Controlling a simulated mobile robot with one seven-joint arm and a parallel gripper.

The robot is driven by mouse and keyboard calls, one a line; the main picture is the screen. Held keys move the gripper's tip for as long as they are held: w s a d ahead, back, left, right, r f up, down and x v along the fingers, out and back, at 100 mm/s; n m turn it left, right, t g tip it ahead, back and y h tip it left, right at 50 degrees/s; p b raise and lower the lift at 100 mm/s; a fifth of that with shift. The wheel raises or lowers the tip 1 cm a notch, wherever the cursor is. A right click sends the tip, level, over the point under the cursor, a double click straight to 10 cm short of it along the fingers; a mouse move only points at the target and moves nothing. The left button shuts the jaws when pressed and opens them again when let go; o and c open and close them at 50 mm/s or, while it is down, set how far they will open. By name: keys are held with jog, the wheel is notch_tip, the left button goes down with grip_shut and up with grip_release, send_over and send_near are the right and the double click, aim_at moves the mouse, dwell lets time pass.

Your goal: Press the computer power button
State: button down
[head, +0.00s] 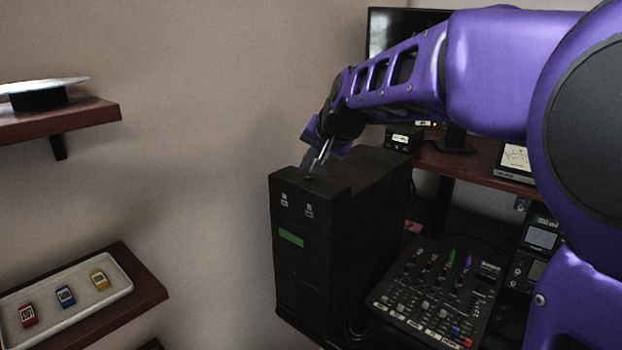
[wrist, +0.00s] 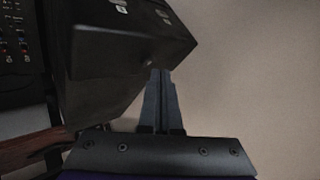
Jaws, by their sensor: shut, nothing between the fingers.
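The black computer tower (head: 300,240) stands in the middle of the head view, upright, with two small switches and a green label on its front. It also shows in the wrist view (wrist: 110,50) at the upper left. A small round button (wrist: 149,63) sits near the edge of its top in the wrist view. It shows as a small dark bump (head: 309,178) in the head view. My gripper (head: 318,165) is shut and empty, pointing down over the tower's top. In the wrist view its fingertips (wrist: 160,72) are right beside the button; whether they touch it I cannot tell.
An audio mixer (head: 435,290) is to the right of the tower. A desk (head: 470,165) with a monitor (head: 385,30) and small devices is behind. A shelf at left holds a tray (head: 70,310) with small watches. The wall left of the tower is bare.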

jog(key=shift+f+b, duration=0.35)
jog(key=shift+f, duration=0.2)
dwell(0.4)
dwell(0.4)
jog(key=shift+r+p, duration=0.65)
jog(key=shift+r, duration=0.1)
notch_tip(320, 180, up, 5)
jog(key=p, duration=0.4)
dwell(0.4)
